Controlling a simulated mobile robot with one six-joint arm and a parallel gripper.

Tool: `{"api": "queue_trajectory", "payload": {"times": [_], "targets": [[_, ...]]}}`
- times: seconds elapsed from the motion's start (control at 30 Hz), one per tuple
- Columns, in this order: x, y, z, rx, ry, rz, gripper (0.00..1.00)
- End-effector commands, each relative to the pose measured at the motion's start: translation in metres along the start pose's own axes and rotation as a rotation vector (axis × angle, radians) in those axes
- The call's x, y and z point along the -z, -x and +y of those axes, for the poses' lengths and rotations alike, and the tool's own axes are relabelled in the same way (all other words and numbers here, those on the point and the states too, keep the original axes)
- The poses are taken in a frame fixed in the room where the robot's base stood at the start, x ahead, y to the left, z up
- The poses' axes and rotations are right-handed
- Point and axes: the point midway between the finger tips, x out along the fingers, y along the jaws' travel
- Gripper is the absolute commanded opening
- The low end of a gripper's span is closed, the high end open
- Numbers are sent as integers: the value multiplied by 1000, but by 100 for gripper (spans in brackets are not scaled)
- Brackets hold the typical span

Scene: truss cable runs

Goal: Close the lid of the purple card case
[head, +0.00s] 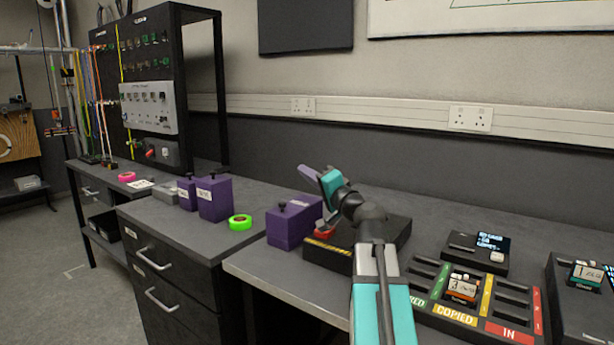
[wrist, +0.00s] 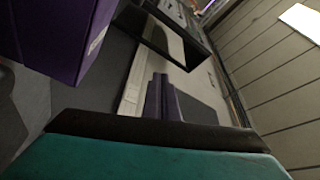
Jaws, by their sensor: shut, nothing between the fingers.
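A purple card case (head: 285,229) with a small dark knob stands on the bench, left of my arm. Its right side is partly hidden by my gripper and arm, and I cannot tell how its lid sits. My gripper (head: 309,172) is raised above and slightly right of this case, its fingers together and empty, pointing up and left. In the wrist view the shut fingers (wrist: 172,98) show in the middle, with a purple case wall (wrist: 62,38) with a pale label at the upper left, apart from them.
Two more purple cases (head: 214,199) with knobs stand further left near a green tape roll (head: 240,222). A black box with a striped edge (head: 328,256) lies under my arm. A slotted tray (head: 455,318) holding a cartridge is at right. The wall is behind.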

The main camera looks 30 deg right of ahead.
Motion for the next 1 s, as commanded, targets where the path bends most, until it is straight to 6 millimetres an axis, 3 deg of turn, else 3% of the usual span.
{"api": "queue_trajectory", "payload": {"times": [0.3,0.8,1.0], "targets": [[16,-7,-30,1,0,-1,0],[26,62,-1,-1,-2,1,0],[29,81,5,0,-1,0,0]]}}
